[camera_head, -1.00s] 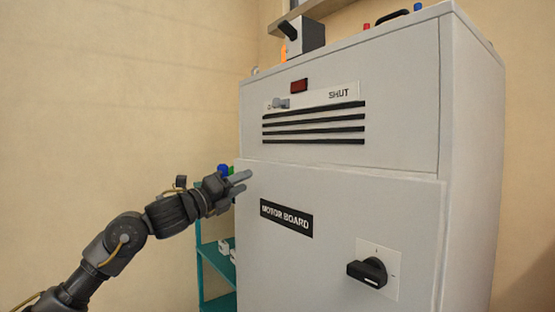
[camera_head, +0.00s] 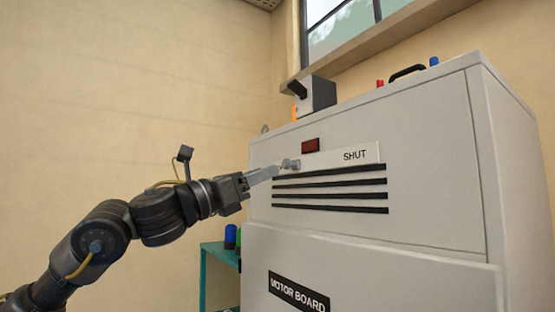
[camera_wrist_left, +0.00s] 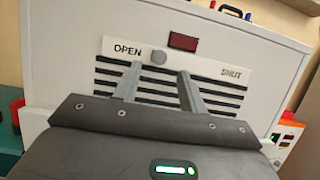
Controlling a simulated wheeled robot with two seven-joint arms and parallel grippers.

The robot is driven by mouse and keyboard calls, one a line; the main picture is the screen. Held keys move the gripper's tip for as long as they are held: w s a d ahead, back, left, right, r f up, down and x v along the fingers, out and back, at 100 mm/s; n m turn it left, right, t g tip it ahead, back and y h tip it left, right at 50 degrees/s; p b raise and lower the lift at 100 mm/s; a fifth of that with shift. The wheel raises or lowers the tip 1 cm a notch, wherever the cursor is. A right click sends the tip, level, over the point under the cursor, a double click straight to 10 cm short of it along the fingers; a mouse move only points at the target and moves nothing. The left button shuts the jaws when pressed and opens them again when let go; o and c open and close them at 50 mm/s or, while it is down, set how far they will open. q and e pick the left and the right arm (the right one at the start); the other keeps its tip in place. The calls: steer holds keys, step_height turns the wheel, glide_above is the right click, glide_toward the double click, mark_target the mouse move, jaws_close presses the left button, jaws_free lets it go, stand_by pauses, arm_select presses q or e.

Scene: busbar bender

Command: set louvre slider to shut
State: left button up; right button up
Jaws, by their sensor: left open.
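The louvre slider's grey knob (camera_head: 291,164) sits at the left part of its white label strip (camera_head: 335,158), far from the word SHUT. In the left wrist view the knob (camera_wrist_left: 158,57) is just right of the word OPEN on the strip (camera_wrist_left: 205,65). Black louvre slots (camera_head: 330,189) lie below it. My left gripper (camera_head: 270,172) points at the knob from the left. In the wrist view its two fingers (camera_wrist_left: 160,78) are apart, with the knob beyond and between their tips. I cannot tell whether they touch it. My right gripper is out of view.
The grey cabinet (camera_head: 400,215) fills the right side, with a red indicator (camera_head: 310,146) above the strip and a MOTOR BOARD plate (camera_head: 298,293) below. A teal shelf (camera_head: 219,255) stands at its left. The cabinet face right of the knob is clear.

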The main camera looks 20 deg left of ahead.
mark_target(285, 164)
arm_select(q)
steer(key=p+x, duration=0.1)
steer(key=x, duration=0.4)
steer(key=shift+p, duration=0.35)
jaws_close()
